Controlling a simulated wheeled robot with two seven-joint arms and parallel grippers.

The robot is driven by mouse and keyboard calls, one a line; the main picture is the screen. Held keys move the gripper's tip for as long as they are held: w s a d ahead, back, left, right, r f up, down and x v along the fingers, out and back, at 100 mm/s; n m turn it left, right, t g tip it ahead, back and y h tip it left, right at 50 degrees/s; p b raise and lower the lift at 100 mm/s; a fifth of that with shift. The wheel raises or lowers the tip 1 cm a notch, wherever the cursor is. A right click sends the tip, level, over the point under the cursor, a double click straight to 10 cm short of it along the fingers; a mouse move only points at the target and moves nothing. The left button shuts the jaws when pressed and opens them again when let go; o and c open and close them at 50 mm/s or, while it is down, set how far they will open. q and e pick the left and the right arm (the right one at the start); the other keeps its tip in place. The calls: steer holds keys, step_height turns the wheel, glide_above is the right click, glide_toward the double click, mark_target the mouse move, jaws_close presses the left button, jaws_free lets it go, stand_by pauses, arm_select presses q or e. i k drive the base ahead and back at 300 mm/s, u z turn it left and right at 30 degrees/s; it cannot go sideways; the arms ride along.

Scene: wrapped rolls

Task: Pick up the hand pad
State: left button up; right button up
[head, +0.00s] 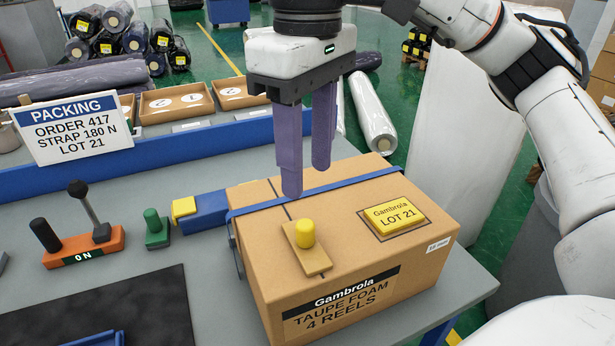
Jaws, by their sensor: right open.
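The hand pad (306,262) appears to be the small tan plate with an upright yellow knob (305,233), lying on top of the cardboard box (350,285). My right gripper (306,180) comes down from above with its two purple fingers apart and nothing between them. Its fingertips are just behind and above the knob, close to the blue strap (345,186) across the box top. I cannot tell whether a fingertip touches the strap or box. My left gripper is not in view.
A yellow labelled block (394,215) lies on the box's right side. A blue tool with a yellow end (184,208) sits left of the box, near a green knob (155,230) and an orange lever base (83,247). A dark mat (110,305) lies front left.

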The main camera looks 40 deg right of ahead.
mark_target(159, 229)
steer(key=k, duration=1)
